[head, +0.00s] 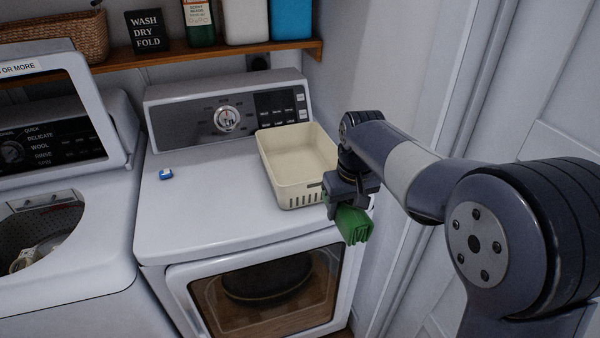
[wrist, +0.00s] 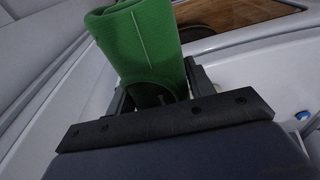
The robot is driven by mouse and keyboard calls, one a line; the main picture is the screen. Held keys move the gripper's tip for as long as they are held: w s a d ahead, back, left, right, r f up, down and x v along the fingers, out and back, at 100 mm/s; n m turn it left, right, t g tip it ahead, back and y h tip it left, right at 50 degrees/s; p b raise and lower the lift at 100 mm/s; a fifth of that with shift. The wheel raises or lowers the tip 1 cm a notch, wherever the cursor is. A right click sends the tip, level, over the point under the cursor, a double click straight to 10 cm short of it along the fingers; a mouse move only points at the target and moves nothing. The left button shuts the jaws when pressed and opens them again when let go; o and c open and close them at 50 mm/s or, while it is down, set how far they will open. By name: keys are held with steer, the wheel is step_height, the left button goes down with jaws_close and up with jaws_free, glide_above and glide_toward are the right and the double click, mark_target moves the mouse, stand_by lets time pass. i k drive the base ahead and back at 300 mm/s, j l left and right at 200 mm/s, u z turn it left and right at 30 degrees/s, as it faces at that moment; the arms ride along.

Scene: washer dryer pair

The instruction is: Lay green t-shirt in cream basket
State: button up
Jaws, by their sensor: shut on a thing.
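The green t-shirt (head: 354,225) is a folded bundle held in my gripper (head: 345,206). In the wrist view the green t-shirt (wrist: 140,50) stands out between the fingers of my gripper (wrist: 155,97), which is shut on it. The cream basket (head: 295,187) stands on the right part of the dryer top and looks empty inside. In the head view my gripper and the shirt are at the basket's front right corner, outside its opening. The shirt hangs near the dryer's front right edge. Whether the gripper touches the basket, I cannot tell.
The dryer (head: 200,215) has a raised control panel (head: 225,117) behind the basket. A small blue and white item (head: 166,173) lies on the left of its top. The open washer (head: 60,250) is at left. A wooden shelf (head: 200,54) runs above. A wall is close at right.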

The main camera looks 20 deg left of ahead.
mark_target(300, 174)
steer(key=i+j, duration=0.8)
steer(key=j, duration=0.1)
